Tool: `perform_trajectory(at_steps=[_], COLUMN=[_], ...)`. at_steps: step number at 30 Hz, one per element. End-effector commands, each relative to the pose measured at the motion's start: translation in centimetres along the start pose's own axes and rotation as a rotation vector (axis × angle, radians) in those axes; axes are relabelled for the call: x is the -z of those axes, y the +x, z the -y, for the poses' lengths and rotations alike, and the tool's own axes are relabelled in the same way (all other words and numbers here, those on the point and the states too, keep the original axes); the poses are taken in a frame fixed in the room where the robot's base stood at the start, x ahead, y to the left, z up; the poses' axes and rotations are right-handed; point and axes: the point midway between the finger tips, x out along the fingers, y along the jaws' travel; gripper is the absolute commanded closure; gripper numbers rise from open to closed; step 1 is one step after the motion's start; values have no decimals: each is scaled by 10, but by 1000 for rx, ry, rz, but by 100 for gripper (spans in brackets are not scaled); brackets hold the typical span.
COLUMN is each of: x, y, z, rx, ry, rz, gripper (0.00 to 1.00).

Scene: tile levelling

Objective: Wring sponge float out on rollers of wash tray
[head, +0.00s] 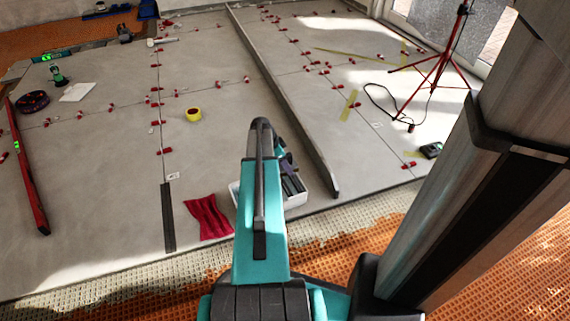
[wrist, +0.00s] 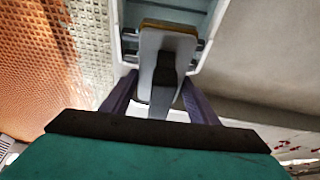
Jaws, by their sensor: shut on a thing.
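In the wrist view my gripper (wrist: 160,103) is shut on the dark grey handle of the sponge float (wrist: 178,44). The float has a pale plate with a tan edge at its far end. It is over the white wash tray (wrist: 213,38), between the tray's side walls. Short parts of grey bars, seemingly the rollers (wrist: 129,36), show beside the float. I cannot tell whether the sponge touches them. In the head view the wash tray (head: 298,201) stands on the floor, partly hidden behind my teal arm, which also hides most of the gripper.
A red cloth (head: 208,218) lies left of the tray. A long grey straightedge (head: 285,105) lies close on its right. A red tripod (head: 436,72) stands at right. Orange matting (head: 110,305) covers the near floor.

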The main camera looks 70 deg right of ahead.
Motion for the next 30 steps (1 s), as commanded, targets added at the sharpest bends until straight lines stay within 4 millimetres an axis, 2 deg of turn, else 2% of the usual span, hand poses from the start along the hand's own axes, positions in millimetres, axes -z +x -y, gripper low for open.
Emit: perform_trajectory(at_steps=[11,30], x=[-3,-20], y=[6,47], z=[0,1], rx=[0,1], ry=[-2,-2], rz=[0,-1], gripper=[74,74])
